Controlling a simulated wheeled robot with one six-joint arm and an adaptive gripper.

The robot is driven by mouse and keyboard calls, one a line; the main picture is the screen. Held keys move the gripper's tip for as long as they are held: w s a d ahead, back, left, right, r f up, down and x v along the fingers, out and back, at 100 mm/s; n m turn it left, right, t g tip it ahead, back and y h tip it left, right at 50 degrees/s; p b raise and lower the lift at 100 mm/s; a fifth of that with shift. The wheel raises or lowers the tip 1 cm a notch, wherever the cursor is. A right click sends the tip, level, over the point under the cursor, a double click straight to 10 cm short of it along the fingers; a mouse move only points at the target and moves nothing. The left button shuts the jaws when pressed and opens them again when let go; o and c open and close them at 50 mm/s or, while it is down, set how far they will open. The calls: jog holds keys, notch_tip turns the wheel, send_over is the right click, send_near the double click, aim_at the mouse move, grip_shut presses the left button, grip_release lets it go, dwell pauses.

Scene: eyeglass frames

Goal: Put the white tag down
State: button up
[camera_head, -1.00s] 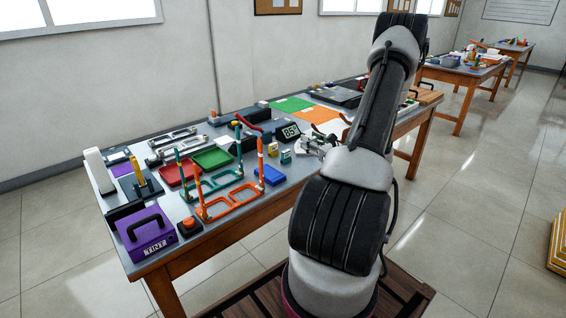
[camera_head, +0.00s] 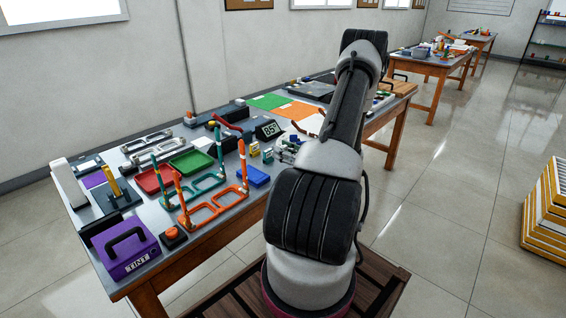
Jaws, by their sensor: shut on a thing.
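My gripper (camera_head: 288,148) is over the right part of the near workbench, beside the small display reading 85. It is mostly hidden behind my own arm. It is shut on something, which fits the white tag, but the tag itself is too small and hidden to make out. Near it stand small yellow and green blocks (camera_head: 254,149) and a blue block (camera_head: 258,177). An orange eyeglass frame (camera_head: 213,206) and a teal eyeglass frame (camera_head: 190,188) lie to the left, with upright temples.
The workbench (camera_head: 110,284) also holds a purple TINT case (camera_head: 126,250), a red tray (camera_head: 153,179), a green tray (camera_head: 192,162), the display (camera_head: 269,130), a green mat (camera_head: 268,101) and an orange mat (camera_head: 299,111). A yellow-white stack (camera_head: 545,212) stands on the floor at right.

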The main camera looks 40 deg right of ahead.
jog(key=shift+f, duration=2.05)
jog(key=shift+f, duration=0.1)
jog(key=o, duration=0.8)
